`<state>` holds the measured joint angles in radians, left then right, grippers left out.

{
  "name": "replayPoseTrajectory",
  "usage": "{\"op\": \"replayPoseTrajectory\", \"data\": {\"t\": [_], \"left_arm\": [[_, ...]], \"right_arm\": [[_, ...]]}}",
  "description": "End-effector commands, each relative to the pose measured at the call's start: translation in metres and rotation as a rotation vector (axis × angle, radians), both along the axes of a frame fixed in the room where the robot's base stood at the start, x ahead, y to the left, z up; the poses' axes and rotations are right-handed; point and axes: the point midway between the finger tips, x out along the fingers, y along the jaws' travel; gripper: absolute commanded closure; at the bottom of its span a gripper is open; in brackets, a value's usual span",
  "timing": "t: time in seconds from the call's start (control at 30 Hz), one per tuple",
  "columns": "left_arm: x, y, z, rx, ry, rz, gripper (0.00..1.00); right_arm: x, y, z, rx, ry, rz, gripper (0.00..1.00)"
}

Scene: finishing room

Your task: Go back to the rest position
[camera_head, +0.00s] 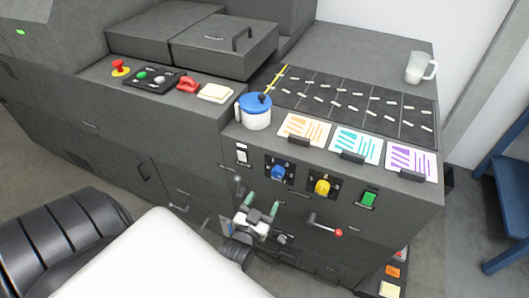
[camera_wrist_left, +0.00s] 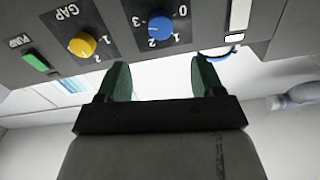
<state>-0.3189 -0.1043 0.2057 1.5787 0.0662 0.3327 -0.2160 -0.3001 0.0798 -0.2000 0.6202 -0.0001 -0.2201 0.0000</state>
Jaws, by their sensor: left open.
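My left gripper (camera_head: 262,203) is in front of the dark machine's front panel in the head view, below the blue knob (camera_head: 278,172). In the left wrist view its two green fingers (camera_wrist_left: 161,76) are apart with nothing between them. The blue knob (camera_wrist_left: 160,27) and the yellow knob (camera_wrist_left: 83,44) show beyond the fingers in the wrist view, and I see no contact with them. My right gripper is in neither view.
The machine's panel carries a yellow knob (camera_head: 322,185), a green switch (camera_head: 369,197) and a red-tipped lever (camera_head: 325,225). On top stand a blue-lidded pot (camera_head: 256,117), coloured cards (camera_head: 356,145) and a clear jug (camera_head: 420,68). A blue frame (camera_head: 510,195) stands at the right.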

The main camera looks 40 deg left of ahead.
Motion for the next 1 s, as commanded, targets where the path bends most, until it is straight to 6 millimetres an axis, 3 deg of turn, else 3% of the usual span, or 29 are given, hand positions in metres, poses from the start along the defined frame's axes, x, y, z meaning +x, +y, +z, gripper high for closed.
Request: {"op": "replayPoseTrajectory", "data": {"t": [0.43, 0.53, 0.67, 0.77, 0.87, 1.0], "left_arm": [[0.000, 0.000, -0.001, -0.001, 0.002, -0.001, 0.33], [-0.001, -0.006, -0.017, -0.013, 0.044, -0.018, 0.33], [-0.014, -0.026, -0.076, -0.057, 0.204, -0.076, 0.33], [-0.040, -0.048, -0.142, -0.098, 0.397, -0.139, 0.33], [-0.081, -0.067, -0.206, -0.130, 0.606, -0.195, 0.33], [-0.156, -0.082, -0.281, -0.152, 0.902, -0.250, 0.33]], "right_arm": [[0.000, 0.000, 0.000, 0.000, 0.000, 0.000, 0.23], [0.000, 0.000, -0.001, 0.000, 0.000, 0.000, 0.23], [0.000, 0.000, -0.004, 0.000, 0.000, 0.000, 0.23], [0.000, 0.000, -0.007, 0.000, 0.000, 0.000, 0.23], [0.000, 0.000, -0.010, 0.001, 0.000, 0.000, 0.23], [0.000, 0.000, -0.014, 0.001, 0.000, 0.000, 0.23]]}}
